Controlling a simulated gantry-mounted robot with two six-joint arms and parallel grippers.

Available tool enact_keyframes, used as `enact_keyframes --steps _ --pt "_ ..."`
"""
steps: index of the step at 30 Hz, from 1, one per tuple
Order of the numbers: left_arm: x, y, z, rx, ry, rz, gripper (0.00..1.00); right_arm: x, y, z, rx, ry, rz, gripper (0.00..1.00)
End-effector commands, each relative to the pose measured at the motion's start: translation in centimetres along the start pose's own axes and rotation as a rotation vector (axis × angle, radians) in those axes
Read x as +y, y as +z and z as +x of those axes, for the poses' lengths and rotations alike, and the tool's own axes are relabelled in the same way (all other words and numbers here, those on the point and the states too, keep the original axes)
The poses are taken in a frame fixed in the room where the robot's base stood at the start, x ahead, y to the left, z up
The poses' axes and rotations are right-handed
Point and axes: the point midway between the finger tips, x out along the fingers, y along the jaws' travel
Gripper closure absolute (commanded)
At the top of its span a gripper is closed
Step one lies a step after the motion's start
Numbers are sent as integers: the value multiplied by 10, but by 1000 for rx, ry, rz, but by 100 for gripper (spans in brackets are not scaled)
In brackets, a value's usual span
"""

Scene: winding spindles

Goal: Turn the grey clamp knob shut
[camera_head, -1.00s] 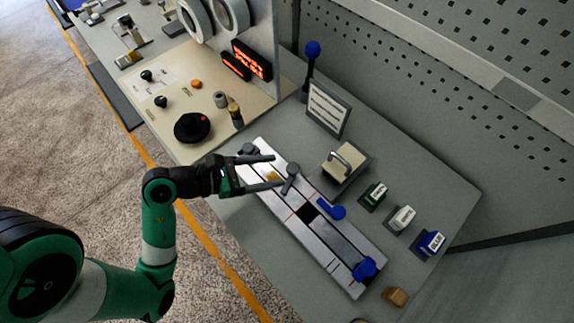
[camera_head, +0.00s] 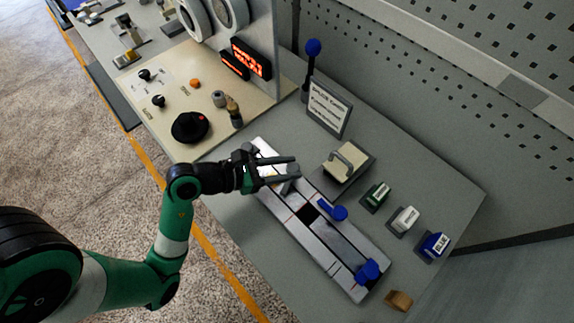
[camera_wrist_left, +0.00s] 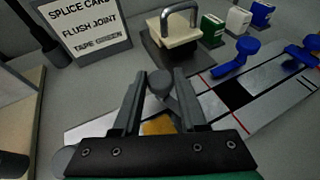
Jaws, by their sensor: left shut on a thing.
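The splice block (camera_head: 345,255) is a long pale metal plate with black and red marks. The grey clamp knob (camera_wrist_left: 160,83) is a round head on a short grey arm near the block's far-left end. My left gripper (camera_head: 294,168) reaches over that end from the left and is shut on the grey knob. In the left wrist view the two dark fingers (camera_wrist_left: 158,92) stand on either side of the knob. The fingers partly hide the knob in the head view. A gold patch (camera_wrist_left: 158,127) shows on the block beneath the gripper. My right gripper is not in view.
A blue clamp (camera_head: 332,209) sits mid-block and a blue knob (camera_head: 368,271) at its near end. A handled block (camera_head: 347,160), a sign (camera_head: 327,108) and green, white and blue dispensers (camera_head: 404,219) stand behind. The bench front left of the block is clear.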

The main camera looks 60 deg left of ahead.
Motion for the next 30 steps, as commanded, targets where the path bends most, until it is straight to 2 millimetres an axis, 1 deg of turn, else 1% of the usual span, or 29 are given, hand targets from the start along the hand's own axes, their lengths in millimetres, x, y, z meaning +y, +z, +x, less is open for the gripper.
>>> enact_keyframes --steps 5,8,12,16,19,28,29,30 --pt "0 0 0 2 -4 1 100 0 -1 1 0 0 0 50" --pt "2 3 -1 10 -41 12 100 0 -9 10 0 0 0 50" --pt "5 4 -1 9 -162 59 100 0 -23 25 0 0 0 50" --pt "7 0 1 5 -295 119 100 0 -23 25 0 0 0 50" --pt "6 0 1 3 -355 146 100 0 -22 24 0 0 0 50" --pt "6 -1 1 3 -371 153 100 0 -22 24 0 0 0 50" --pt "6 -1 1 3 -370 152 57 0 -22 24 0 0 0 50" --pt "6 -1 1 3 -370 152 50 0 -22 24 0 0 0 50"
